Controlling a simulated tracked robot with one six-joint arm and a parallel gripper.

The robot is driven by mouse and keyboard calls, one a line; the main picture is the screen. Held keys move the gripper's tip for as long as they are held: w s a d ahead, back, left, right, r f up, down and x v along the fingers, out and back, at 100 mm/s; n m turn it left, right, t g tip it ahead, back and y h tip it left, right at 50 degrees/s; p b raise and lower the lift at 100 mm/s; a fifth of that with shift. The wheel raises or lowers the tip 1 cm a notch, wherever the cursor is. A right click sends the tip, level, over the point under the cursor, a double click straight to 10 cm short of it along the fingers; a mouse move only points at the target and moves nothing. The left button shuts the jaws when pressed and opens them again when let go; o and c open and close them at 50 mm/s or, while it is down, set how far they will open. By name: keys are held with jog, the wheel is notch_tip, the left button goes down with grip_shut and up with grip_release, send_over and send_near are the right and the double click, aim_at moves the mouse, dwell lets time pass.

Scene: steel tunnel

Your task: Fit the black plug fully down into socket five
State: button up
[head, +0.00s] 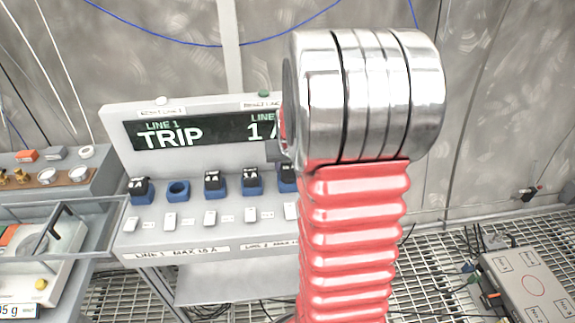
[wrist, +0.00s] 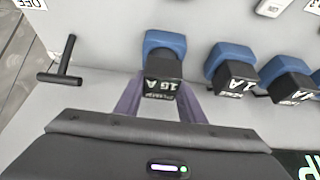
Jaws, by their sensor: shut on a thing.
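In the wrist view my gripper (wrist: 160,105) is shut on the black plug (wrist: 163,68), which carries a white "16 A" label. Its purple-grey fingers sit on either side of the plug. The plug is lined up with a blue socket (wrist: 163,41), and its lower end overlaps the socket's near side. I cannot tell how deep it sits. No socket number is readable, so I cannot confirm that this is socket five. In the head view my red and silver arm covers the gripper and the held plug.
Neighbouring blue sockets hold black plugs, one close beside (wrist: 235,76) the held plug. A black T-handle (wrist: 62,66) stands on the other side. In the head view an empty blue socket (head: 178,190) is second from left. The line 1 display (head: 172,134) reads TRIP.

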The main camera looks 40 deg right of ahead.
jog(key=shift+f, duration=0.45)
jog(key=o, duration=1.4)
jog(key=v, duration=1.3)
jog(key=shift+r, duration=0.35)
jog(key=shift+s, duration=0.15)
